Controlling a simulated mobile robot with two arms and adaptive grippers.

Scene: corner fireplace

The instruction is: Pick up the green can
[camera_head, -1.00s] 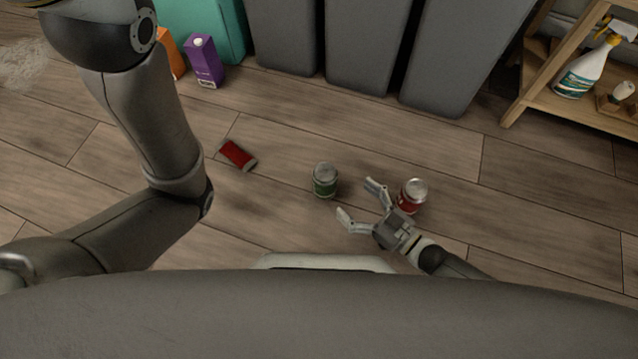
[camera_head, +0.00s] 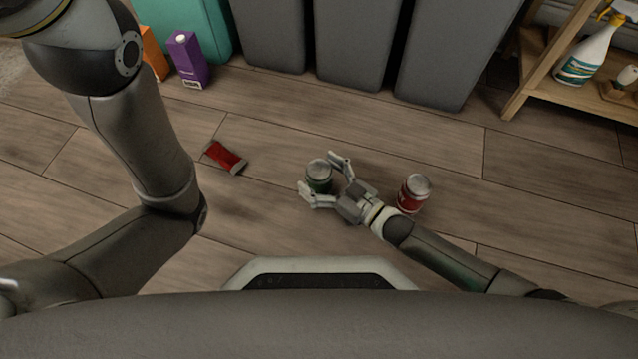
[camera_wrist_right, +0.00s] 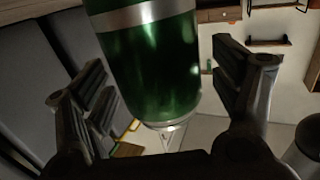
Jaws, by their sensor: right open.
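The green can (camera_head: 318,176) stands upright on the wooden floor in the head view, with a silver top. My right gripper (camera_head: 322,180) is open around it, with one finger on its near side and the other on its far right side. In the right wrist view the green can (camera_wrist_right: 152,65) fills the space between the two open fingers of the right gripper (camera_wrist_right: 165,100), large and close. I cannot tell whether either finger touches it. My left arm comes in from the left in the head view, but its gripper is not in view.
A red can (camera_head: 413,193) stands right of the gripper, close to my right forearm. Purple (camera_head: 188,60) and orange (camera_head: 153,55) cartons, grey bins (camera_head: 355,45) and a wooden shelf (camera_head: 575,100) with a spray bottle (camera_head: 588,55) stand behind.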

